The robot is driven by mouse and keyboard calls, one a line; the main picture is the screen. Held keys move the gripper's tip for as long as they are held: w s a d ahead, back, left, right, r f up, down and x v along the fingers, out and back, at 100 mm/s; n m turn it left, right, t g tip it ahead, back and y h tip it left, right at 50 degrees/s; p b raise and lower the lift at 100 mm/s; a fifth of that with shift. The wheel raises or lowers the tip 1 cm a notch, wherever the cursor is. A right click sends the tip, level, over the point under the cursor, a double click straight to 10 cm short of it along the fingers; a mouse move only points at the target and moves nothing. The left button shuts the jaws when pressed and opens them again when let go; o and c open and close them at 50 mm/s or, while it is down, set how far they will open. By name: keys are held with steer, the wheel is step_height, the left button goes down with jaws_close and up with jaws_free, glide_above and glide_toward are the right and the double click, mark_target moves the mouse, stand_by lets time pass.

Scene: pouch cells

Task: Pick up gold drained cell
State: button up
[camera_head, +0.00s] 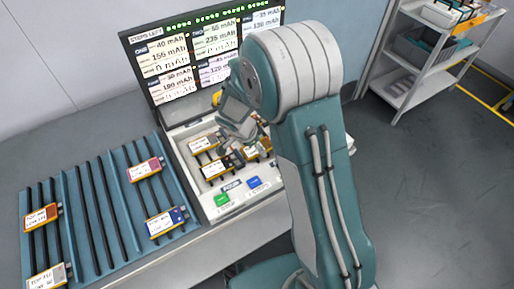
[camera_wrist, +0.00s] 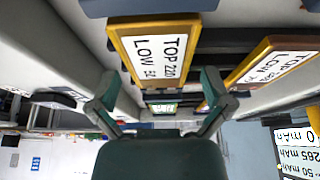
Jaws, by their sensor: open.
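In the wrist view a gold-edged cell (camera_wrist: 152,55) with a white label reading "TOP 220" and "LOW" lies just beyond my open gripper (camera_wrist: 158,98). The fingers are spread either side of its near end, and I see nothing held. A second gold-edged cell (camera_wrist: 270,68) lies to the right, tilted, partly behind the right finger. In the head view, gold-edged cells (camera_head: 203,143) and (camera_head: 214,169) sit in the console bay, with another (camera_head: 263,147) partly hidden by my gripper (camera_head: 238,146). I cannot tell which cell is drained.
The console screen (camera_head: 168,62) with mAh panels stands behind the bay. Green (camera_head: 222,200) and blue (camera_head: 254,183) buttons are at its front. A slotted blue rack (camera_head: 103,215) on the left holds pink (camera_head: 145,168), blue (camera_head: 165,222), red-orange (camera_head: 41,217) and gold (camera_head: 47,278) cells, with empty slots between.

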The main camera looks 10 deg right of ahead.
steer(key=shift+f, duration=0.1)
steer(key=c, duration=0.9)
